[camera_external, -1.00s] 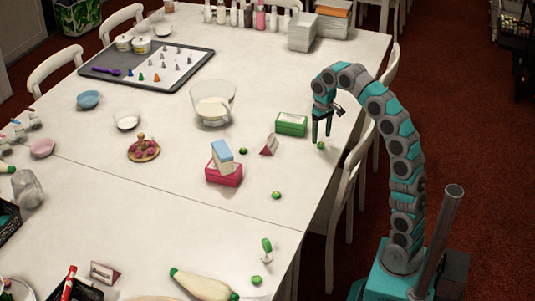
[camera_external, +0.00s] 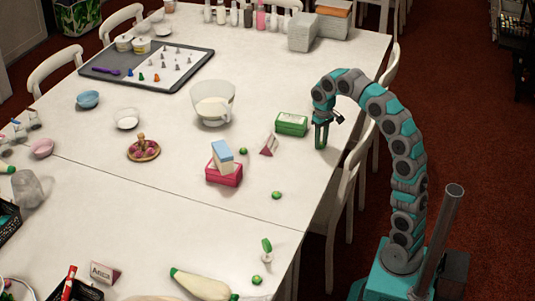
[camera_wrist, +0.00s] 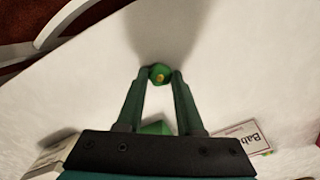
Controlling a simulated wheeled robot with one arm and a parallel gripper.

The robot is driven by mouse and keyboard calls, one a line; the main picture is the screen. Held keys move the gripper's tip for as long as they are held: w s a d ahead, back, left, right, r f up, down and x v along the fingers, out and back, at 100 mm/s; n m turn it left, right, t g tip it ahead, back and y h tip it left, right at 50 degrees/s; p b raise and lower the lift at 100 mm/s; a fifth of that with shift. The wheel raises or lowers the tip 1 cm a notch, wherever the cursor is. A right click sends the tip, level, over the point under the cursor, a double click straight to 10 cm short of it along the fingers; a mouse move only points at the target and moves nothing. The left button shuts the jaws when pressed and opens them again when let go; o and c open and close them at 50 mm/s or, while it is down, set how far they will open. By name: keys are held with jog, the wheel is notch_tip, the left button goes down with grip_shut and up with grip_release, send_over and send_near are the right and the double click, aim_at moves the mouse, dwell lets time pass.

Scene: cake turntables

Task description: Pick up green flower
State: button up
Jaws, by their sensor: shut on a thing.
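A small green flower (camera_wrist: 159,73) with a yellowish centre sits between my fingertips in the wrist view, with a finger against each side. My gripper (camera_wrist: 159,76) is shut on it. In the external view my gripper (camera_external: 321,147) points down at the table near its right edge, and the flower is hidden by the fingers there. I cannot tell whether the flower still touches the table. Other green flowers lie on the table: one by the pink box (camera_external: 243,151), one nearer the seam (camera_external: 276,195) and one near the front (camera_external: 257,280).
A green box (camera_external: 291,124) and a folded name card (camera_external: 269,145) stand left of my gripper. Further left are a stacked pink box (camera_external: 224,174) and a glass bowl (camera_external: 212,105). A white chair (camera_external: 355,170) stands at the table's right edge.

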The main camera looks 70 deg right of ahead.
grip_shut()
jog(key=shift+r, duration=0.1)
